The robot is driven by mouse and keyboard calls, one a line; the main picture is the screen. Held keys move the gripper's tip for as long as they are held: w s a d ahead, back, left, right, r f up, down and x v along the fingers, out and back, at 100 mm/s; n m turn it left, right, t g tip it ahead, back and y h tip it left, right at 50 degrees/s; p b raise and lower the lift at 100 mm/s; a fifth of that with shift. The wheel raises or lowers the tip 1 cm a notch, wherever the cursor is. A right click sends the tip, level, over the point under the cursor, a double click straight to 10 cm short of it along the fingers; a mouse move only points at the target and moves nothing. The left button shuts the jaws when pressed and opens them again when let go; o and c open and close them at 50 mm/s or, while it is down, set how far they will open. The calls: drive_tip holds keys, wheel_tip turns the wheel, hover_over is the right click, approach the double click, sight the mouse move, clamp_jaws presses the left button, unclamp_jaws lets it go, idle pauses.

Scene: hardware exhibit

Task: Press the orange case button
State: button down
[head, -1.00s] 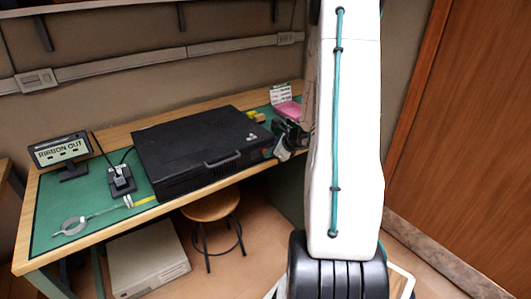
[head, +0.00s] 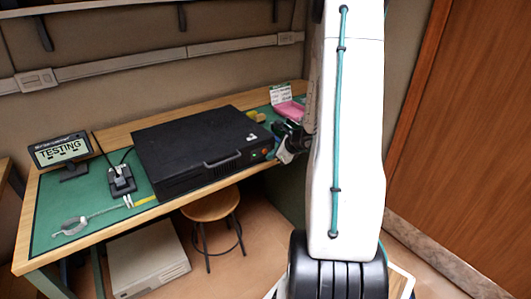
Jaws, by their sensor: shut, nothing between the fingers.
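A black case (head: 185,150) lies flat on the green-topped bench, with a handle on its front side. A small orange button (head: 265,152) shows near the right end of the case's front face. A small green spot lies just left of the button. My gripper (head: 282,156) is shut and empty, just right of the button and the case corner. It looks slightly apart from the button, but the arm hides part of this area. A small display (head: 60,150) at the bench's left reads "TESTING".
A black device with a cable (head: 121,182) stands left of the case. A pale round-ended tool (head: 72,226) and a yellow item (head: 145,200) lie on the bench (head: 100,222). A stool (head: 212,207) and a beige box (head: 147,265) are below. A pink item (head: 292,109) sits behind my gripper.

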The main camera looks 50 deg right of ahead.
drive_tip(key=s, duration=0.2)
drive_tip(key=s+a, duration=0.1)
drive_tip(key=s, duration=0.2)
idle(0.5)
drive_tip(key=shift+w+a+r, duration=0.1)
idle(0.6)
